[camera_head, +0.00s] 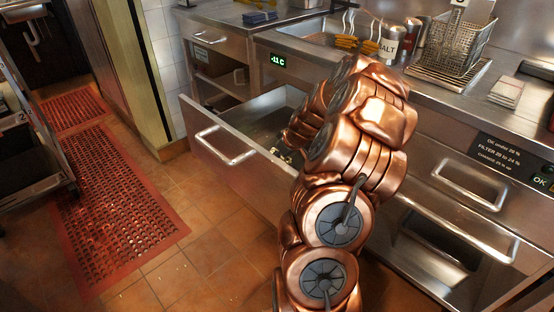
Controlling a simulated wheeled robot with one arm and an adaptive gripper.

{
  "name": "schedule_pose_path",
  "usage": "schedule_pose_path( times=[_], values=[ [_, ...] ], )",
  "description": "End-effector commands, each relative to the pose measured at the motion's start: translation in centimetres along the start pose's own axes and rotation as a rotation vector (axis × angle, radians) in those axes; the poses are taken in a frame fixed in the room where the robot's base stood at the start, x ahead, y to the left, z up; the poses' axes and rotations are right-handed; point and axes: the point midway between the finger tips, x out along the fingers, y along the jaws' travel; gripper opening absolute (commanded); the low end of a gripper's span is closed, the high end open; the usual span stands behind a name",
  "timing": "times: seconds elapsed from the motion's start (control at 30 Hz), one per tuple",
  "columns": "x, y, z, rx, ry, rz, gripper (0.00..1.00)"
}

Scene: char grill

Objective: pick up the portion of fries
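My copper-coloured arm rises through the middle of the view and reaches over an open steel drawer (232,165). My gripper (284,155) is mostly hidden behind the arm; only small dark and pale parts, which seem to belong to it, show low at the drawer. Its fingers cannot be made out. The drawer's inside looks dark and greenish, and its right part is covered by the arm. No portion of fries can be clearly made out. Small yellow-orange pieces (346,42) lie at the counter's back, too small to identify.
A wire fry basket (458,42) stands on a rack on the right counter, beside a salt container (388,43). Closed drawers with handles (470,187) are at the right. A red perforated mat (112,207) and clear tiled floor lie left. A shelf rack (28,145) stands far left.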

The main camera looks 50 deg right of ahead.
Motion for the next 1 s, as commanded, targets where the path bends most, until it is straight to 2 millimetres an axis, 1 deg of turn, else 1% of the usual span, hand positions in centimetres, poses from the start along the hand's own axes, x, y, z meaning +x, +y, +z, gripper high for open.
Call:
schedule_pose_path(
  times=[0.07,0.6,0.7,0.9,1.0],
  values=[
    [-0.03,-0.01,-0.01,0.000,0.000,0.000,0.91],
    [-0.02,-0.03,0.00,0.000,0.000,-0.001,0.35],
    [-0.03,-0.03,0.00,0.000,0.000,-0.001,0.26],
    [-0.07,-0.03,-0.02,-0.001,0.000,-0.001,0.26],
    [-0.54,0.02,-0.33,-0.002,0.001,0.001,0.26]
  ],
)
